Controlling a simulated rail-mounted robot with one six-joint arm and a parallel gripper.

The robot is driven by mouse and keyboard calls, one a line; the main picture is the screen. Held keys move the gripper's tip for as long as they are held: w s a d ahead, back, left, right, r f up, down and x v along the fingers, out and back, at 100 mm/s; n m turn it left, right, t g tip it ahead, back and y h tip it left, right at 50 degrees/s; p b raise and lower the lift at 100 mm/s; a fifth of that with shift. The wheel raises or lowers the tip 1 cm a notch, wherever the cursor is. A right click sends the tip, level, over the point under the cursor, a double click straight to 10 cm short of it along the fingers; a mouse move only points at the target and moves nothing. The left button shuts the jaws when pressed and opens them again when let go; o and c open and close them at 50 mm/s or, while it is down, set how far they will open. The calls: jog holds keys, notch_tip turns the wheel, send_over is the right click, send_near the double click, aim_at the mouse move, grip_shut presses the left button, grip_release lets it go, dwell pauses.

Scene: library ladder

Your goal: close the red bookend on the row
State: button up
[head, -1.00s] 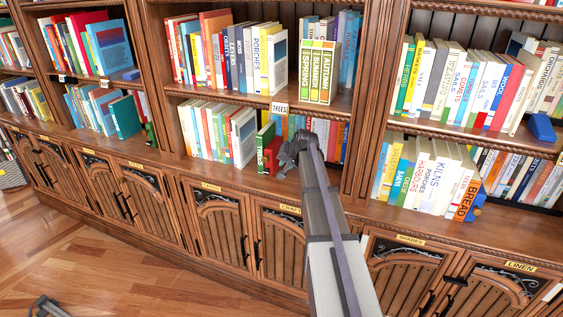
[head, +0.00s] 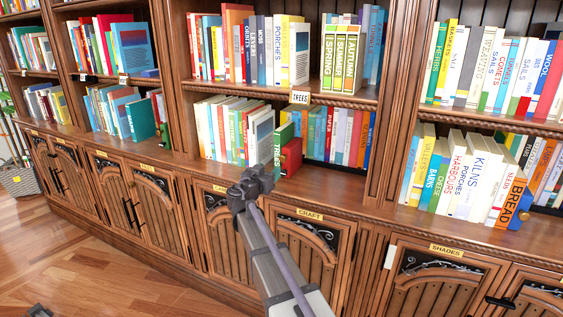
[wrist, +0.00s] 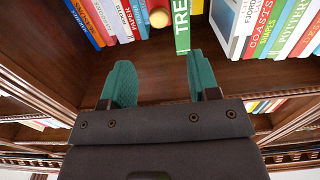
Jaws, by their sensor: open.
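The red bookend (head: 291,157) stands upright on the lower shelf, against the right side of the green TREES book (head: 279,143). Its round knob (wrist: 159,17) shows at the top of the wrist view, beside the TREES book (wrist: 182,28). The row of books (head: 235,135) stands to the left in the head view; the wrist view shows a gap between its end book (wrist: 228,28) and the TREES book. My gripper (head: 252,183) is in front of the shelf edge, left of and below the bookend. Its teal fingers (wrist: 162,80) are apart and empty.
More books (head: 340,135) stand behind and right of the bookend. The shelf board (head: 330,187) to its right is bare in front. A TREES label (head: 300,97) hangs on the shelf edge above. Cupboard doors (head: 308,247) lie below.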

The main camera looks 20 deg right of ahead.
aim_at(282, 158)
jog(key=x, duration=1)
jog(key=shift+w+d, duration=0.25)
grip_shut()
